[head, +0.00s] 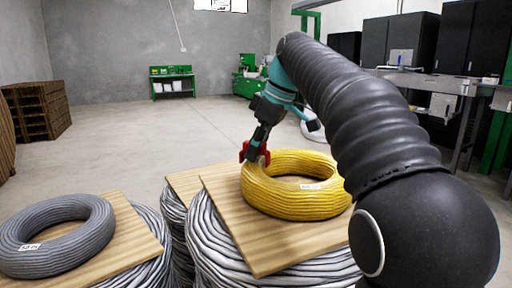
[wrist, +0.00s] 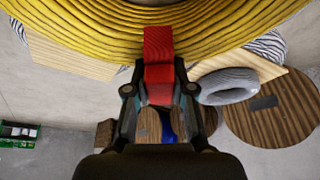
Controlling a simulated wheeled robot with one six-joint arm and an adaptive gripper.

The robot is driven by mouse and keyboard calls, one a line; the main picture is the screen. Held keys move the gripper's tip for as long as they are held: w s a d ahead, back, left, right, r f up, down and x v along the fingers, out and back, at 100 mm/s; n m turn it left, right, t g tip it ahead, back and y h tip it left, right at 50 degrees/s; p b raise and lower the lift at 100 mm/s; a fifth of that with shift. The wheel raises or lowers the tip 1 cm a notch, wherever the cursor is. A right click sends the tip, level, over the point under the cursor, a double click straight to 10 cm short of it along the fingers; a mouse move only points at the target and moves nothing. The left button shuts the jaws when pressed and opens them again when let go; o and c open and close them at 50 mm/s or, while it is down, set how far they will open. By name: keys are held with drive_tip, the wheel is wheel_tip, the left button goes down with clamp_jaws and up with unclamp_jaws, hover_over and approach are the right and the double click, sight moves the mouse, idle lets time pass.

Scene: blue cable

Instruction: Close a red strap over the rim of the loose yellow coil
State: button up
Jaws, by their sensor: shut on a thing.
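The yellow coil (head: 300,202) lies flat on a wooden board (head: 275,240) in the head view. In the wrist view its windings (wrist: 70,35) fill the top of the picture. A red strap (head: 254,154) is at the coil's left rim. In the wrist view the red strap (wrist: 159,62) reaches up over the coil's windings from between my fingers. My gripper (head: 257,155) is shut on the red strap at the coil's outer side. The strap's underside and far end are hidden, so I cannot tell whether it is closed around the rim.
A grey coil (head: 60,232) lies on another board at left. Grey cable stacks (head: 215,245) stand under the boards. Wooden pallets (head: 38,110) are at far left. A green workbench (head: 173,82) stands at the back wall. The floor behind the coils is clear.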

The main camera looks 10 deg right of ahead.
drive_tip(key=shift+r, duration=0.2)
drive_tip(key=shift+r+p, duration=0.3)
drive_tip(key=shift+p, duration=0.3)
drive_tip(key=shift+r, duration=0.3)
idle(0.5)
drive_tip(key=shift+f+b, duration=0.6)
drive_tip(key=shift+f, duration=0.25)
drive_tip(key=shift+r, duration=0.15)
idle(0.3)
drive_tip(key=shift+r+p, duration=0.35)
drive_tip(key=shift+p, duration=0.2)
drive_tip(key=shift+r, duration=0.1)
drive_tip(key=shift+f, duration=0.4)
idle(1.1)
